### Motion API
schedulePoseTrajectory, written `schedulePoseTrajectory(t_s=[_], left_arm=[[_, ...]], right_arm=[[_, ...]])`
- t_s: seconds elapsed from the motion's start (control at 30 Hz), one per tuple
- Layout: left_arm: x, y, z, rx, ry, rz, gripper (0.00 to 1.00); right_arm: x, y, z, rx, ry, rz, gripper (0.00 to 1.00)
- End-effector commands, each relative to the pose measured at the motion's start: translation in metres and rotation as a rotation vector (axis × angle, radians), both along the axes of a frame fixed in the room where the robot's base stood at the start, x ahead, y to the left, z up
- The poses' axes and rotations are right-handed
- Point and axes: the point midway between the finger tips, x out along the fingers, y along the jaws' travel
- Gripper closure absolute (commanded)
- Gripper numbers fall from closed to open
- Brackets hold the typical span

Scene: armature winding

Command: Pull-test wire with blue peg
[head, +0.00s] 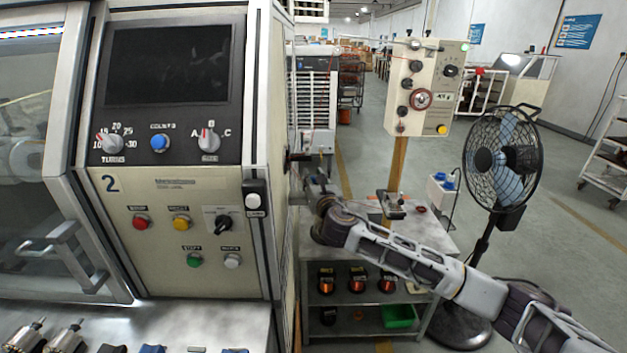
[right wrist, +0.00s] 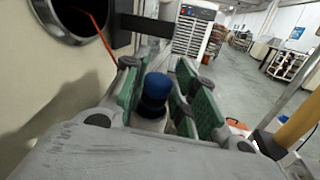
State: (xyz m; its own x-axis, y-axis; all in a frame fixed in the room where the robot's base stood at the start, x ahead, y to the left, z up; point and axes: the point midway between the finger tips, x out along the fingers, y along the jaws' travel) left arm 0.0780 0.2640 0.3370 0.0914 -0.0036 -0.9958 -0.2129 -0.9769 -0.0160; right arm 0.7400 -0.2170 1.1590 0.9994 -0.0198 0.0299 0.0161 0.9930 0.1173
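My right gripper (head: 311,178) is at the right side of the winding machine, small and partly dark in the head view. In the right wrist view, my right gripper (right wrist: 157,82) has its green-padded fingers on both sides of the blue peg (right wrist: 155,87). The fingers appear closed around it; its far end is hidden. An orange wire (right wrist: 103,38) comes out of a round opening (right wrist: 70,18) in the machine's side and runs down to near the left fingertip. Whether the wire touches the peg is hidden. My left gripper is in neither view.
The winding machine (head: 180,225) fills the left, with its wall close beside the gripper. A steel bench (head: 425,235) stands right of it, with wound parts on a lower shelf and a green bin (head: 398,316). A control box (head: 428,88) on a post and a fan (head: 503,158) stand farther right.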

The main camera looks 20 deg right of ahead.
Motion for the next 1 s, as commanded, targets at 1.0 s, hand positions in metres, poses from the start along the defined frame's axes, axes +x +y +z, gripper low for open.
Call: schedulePoseTrajectory(t_s=[1.0], left_arm=[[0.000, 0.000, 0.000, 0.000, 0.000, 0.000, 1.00]], right_arm=[[-0.034, 0.000, -0.001, 0.000, 0.000, 0.001, 0.52]])
